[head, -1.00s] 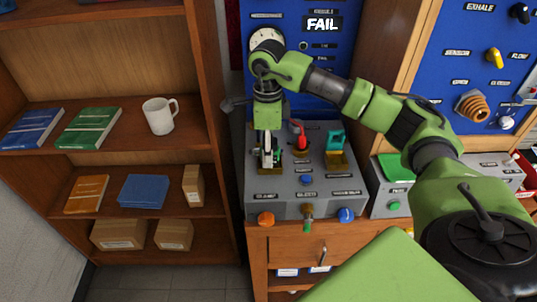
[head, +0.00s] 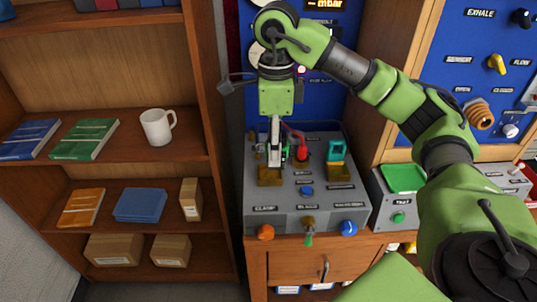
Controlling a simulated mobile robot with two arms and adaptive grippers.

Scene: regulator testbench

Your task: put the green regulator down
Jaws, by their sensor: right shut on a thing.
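My right gripper (head: 275,158) points down over the left part of the grey testbench (head: 305,190). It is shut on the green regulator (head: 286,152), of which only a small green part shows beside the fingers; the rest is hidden. The gripper is just above and behind the empty-looking brass clamp fixture (head: 270,177). I cannot tell whether the regulator touches anything below. My left gripper is not in view.
A red part (head: 302,152) stands close right of the gripper. A teal part (head: 335,150) sits on another brass fixture (head: 339,173). A green pad (head: 403,178) lies further right. Wooden shelves with a mug (head: 158,127) stand left.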

